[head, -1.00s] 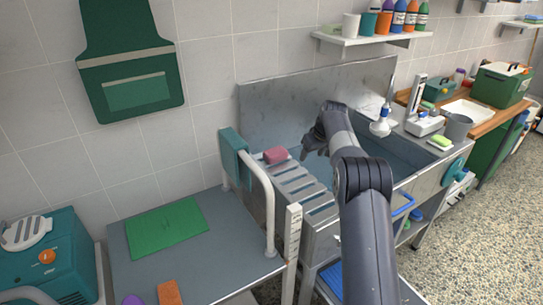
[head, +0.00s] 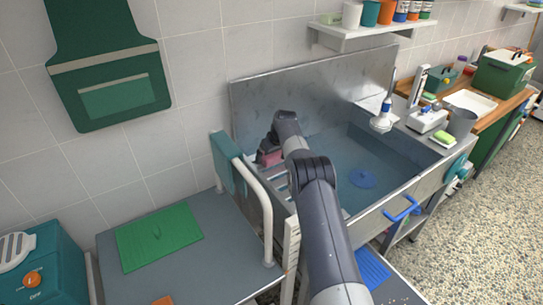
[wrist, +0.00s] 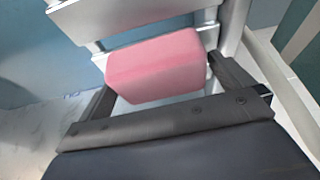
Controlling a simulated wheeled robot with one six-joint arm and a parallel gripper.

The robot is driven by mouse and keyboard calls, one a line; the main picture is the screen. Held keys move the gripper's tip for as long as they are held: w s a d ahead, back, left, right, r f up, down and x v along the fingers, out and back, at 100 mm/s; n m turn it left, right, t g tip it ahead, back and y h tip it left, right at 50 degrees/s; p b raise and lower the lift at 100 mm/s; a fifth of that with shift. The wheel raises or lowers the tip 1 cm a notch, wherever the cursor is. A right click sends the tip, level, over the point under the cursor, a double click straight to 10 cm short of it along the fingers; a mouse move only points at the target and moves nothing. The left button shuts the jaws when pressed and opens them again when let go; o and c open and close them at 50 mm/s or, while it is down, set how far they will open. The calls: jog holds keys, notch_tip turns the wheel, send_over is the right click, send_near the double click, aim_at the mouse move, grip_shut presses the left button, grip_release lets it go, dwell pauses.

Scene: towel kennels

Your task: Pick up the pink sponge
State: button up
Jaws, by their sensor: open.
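The pink sponge (wrist: 155,67) is a small rounded block lying on the pale slats of the rack (wrist: 150,32) in the wrist view. In the head view the sponge (head: 268,159) shows at the left end of the sink, partly hidden by my arm. My gripper (wrist: 162,76) is open, with one dark finger on each side of the sponge. Gaps seem to show beside the sponge; I cannot tell whether either finger touches it.
A white rail (head: 262,205) with a teal towel (head: 225,155) stands close on the left. The steel backsplash (head: 310,95) rises behind.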

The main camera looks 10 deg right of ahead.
jog(key=shift+c, duration=0.2)
jog(key=c, duration=0.8)
jog(key=shift+o, duration=0.2)
notch_tip(320, 180, up, 10)
jog(key=shift+r, duration=0.1)
jog(key=o, duration=0.5)
jog(key=c, duration=0.4)
